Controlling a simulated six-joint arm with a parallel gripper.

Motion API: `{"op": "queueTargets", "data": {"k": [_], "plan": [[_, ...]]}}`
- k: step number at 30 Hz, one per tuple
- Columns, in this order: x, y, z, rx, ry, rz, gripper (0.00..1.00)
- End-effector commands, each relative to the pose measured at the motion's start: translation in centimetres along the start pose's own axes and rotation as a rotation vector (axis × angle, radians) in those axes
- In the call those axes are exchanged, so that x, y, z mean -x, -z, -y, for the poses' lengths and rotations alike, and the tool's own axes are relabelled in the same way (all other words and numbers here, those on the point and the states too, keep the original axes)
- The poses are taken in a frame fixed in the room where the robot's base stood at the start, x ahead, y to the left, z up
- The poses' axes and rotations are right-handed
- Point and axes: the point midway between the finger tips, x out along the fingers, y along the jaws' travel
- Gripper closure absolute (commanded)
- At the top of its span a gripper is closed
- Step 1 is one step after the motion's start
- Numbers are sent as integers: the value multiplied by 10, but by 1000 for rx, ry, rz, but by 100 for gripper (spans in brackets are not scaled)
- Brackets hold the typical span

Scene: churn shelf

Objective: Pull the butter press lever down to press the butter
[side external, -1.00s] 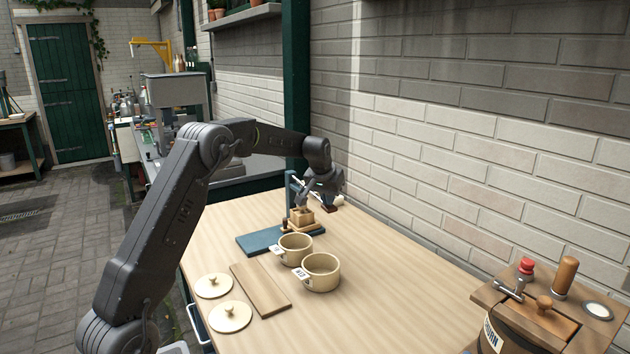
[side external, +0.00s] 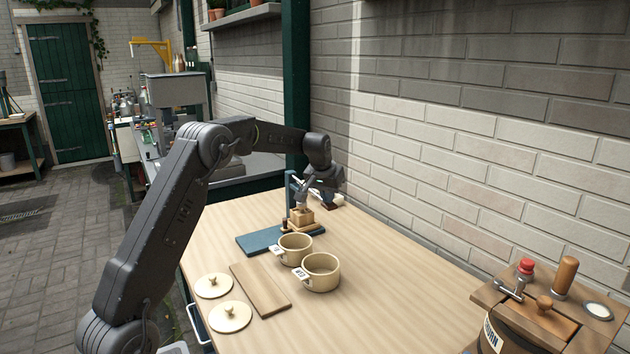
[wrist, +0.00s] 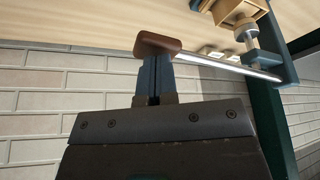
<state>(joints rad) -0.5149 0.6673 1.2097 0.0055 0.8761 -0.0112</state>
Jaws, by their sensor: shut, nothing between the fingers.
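The butter press stands at the far end of the table, with a blue post (side external: 290,188), a blue base (side external: 258,241) and a wooden mould (side external: 302,217). Its pale plunger (wrist: 247,36) meets the mould area in the wrist view. The metal lever (wrist: 230,66) runs from the blue post to a brown knob (wrist: 157,45). My gripper (wrist: 153,62) is shut with nothing between its fingers. Its tips are right at the knob and seem to touch it. In the side view my gripper (side external: 325,200) is beside the press and hides much of the lever.
Two cream tagged pots (side external: 321,273) stand in front of the press. A wooden board (side external: 260,288) and two round lids (side external: 230,316) lie to their left. A churn (side external: 535,310) stands at the lower right. The brick wall runs close behind the press. The table's right middle is clear.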

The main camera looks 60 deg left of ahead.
Motion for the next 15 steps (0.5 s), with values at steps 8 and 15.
{"op": "queueTargets", "data": {"k": [8, 15], "plan": [[20, 10, 0, 1, 0, -8, 100], [36, 16, 0, 1, -1, -12, 100]]}}
